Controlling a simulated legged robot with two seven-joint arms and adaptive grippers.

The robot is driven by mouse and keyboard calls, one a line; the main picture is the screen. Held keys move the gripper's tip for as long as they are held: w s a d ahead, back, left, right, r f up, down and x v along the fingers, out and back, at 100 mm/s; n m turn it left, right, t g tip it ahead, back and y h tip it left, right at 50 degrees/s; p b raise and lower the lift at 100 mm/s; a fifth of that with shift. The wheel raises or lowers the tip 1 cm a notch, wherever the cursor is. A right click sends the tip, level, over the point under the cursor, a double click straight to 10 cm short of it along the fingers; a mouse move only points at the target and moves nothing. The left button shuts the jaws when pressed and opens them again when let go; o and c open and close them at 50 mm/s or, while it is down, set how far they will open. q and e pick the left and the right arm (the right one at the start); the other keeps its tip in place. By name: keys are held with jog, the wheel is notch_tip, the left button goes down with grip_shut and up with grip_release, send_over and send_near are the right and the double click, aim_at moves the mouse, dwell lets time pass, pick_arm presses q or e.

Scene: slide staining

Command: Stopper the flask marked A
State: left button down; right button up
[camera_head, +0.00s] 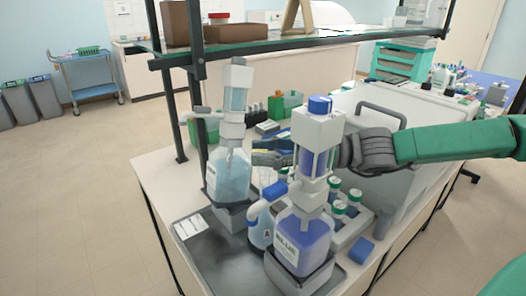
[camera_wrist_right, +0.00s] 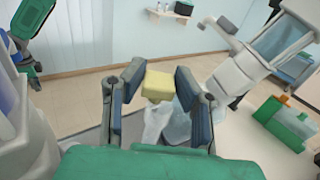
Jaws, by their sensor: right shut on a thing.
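My right gripper (camera_head: 262,151) reaches in from the right, behind the blue-stain dispenser. In the right wrist view its two fingers (camera_wrist_right: 158,91) are closed on a small yellow block-like stopper (camera_wrist_right: 158,86). A pale, see-through shape (camera_wrist_right: 157,122) shows just below the stopper in that view; I cannot tell whether it is a flask or whether the stopper touches it. No marking A can be read in either view. My left gripper is not in view in the head view.
The blue-stain dispenser (camera_head: 303,240) and a light-blue dispenser (camera_head: 229,177) stand tall on either side of the gripper. A blue-topped wash bottle (camera_head: 260,232) stands between them. White-and-green capped bottles (camera_head: 338,210) sit in a rack at right. A glass shelf (camera_head: 270,45) spans above.

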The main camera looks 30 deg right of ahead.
jog(key=shift+d+f+p, duration=0.35)
jog(key=shift+f, duration=0.05)
jog(key=shift+c, duration=0.9)
jog(key=shift+c, duration=0.4)
jog(key=shift+d+f, duration=0.15)
jog(key=shift+f, duration=0.05)
jog(key=shift+f, duration=0.1)
jog(key=o, duration=1.1)
jog(key=shift+d, duration=0.1)
jog(key=shift+w+d, duration=0.1)
jog(key=shift+d, duration=0.05)
jog(key=o, duration=0.4)
jog(key=shift+r, duration=0.2)
